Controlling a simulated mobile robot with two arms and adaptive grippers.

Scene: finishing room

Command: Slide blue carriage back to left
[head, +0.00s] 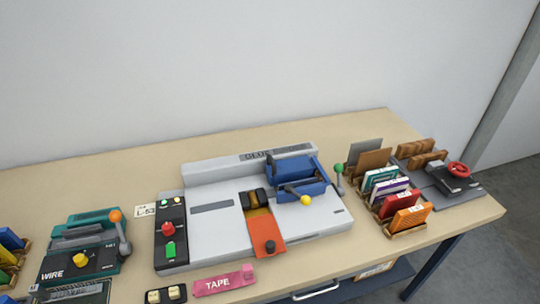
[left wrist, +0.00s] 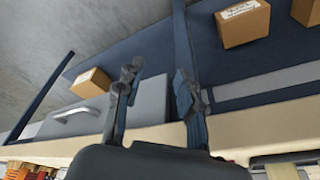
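The blue carriage (head: 294,178) sits at the right end of the grey glue binder (head: 220,226) on the table. A lever with a yellow knob (head: 306,200) sticks out at its front. My left gripper (left wrist: 160,82) shows in the left wrist view with its two fingers apart and nothing between them. It is in front of the table's edge, and the carriage cannot be made out in that view. Neither gripper shows in the head view.
The teal wire machine (head: 82,250) stands at the left. A rack of colored booklets (head: 392,196) and a press with a red wheel (head: 458,176) stand at the right. A pink tape box (head: 222,280) lies at the front edge. Cardboard boxes (left wrist: 242,22) lie on a lower shelf.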

